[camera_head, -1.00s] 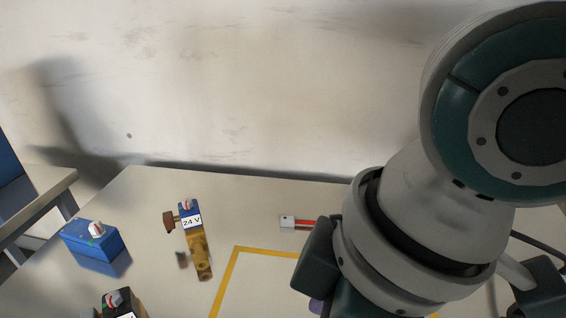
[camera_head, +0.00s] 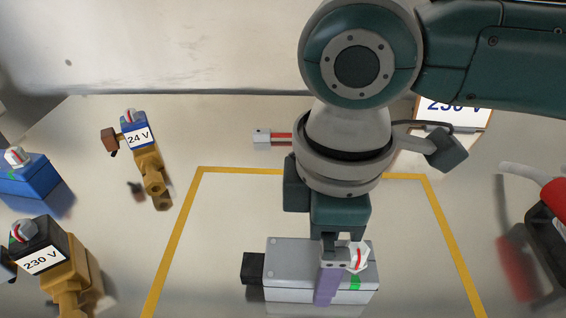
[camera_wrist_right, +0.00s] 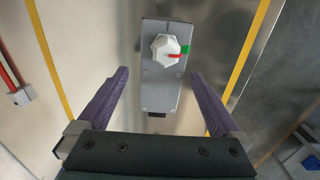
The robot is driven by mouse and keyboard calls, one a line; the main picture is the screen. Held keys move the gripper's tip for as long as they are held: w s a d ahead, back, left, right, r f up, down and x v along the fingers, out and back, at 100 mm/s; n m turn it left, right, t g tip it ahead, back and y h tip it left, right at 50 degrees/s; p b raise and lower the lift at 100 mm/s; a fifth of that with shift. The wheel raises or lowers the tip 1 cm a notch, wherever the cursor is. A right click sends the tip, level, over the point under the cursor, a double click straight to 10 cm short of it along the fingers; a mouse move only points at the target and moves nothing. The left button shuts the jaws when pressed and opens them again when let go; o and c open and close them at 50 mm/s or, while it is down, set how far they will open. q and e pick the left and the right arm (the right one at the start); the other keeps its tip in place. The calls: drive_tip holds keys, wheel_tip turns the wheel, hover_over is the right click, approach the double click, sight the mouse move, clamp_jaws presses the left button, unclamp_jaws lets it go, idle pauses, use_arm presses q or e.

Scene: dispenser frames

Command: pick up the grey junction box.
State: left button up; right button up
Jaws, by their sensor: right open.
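The grey junction box (camera_head: 292,262) lies inside the yellow-outlined area in the head view. It has a white knob with a red pointer and green mark at its right end, and a black block at its left end. In the right wrist view the box (camera_wrist_right: 157,97) lies between and ahead of the two purple fingers, with gaps on both sides. My right gripper (camera_head: 328,285) is open over the box; one purple finger covers part of it in the head view. In the wrist view the right gripper (camera_wrist_right: 160,73) is spread wide and empty. My left gripper is not in view.
A yellow tape outline (camera_head: 185,225) marks the table. At left are a 24 V brass valve (camera_head: 148,172), a 230 V valve (camera_head: 80,282) and a blue box (camera_head: 28,178). A red-handled tool (camera_head: 275,139) lies behind the arm. A red and black object (camera_head: 552,235) stands right.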

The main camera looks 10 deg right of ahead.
drive_tip(key=f, duration=0.3)
drive_tip(key=shift+s+f, duration=0.2)
drive_tip(key=shift+c, duration=0.2)
drive_tip(key=c, duration=1.5)
drive_tip(key=shift+r, duration=0.1)
clamp_jaws()
drive_tip(key=shift+r, duration=0.1)
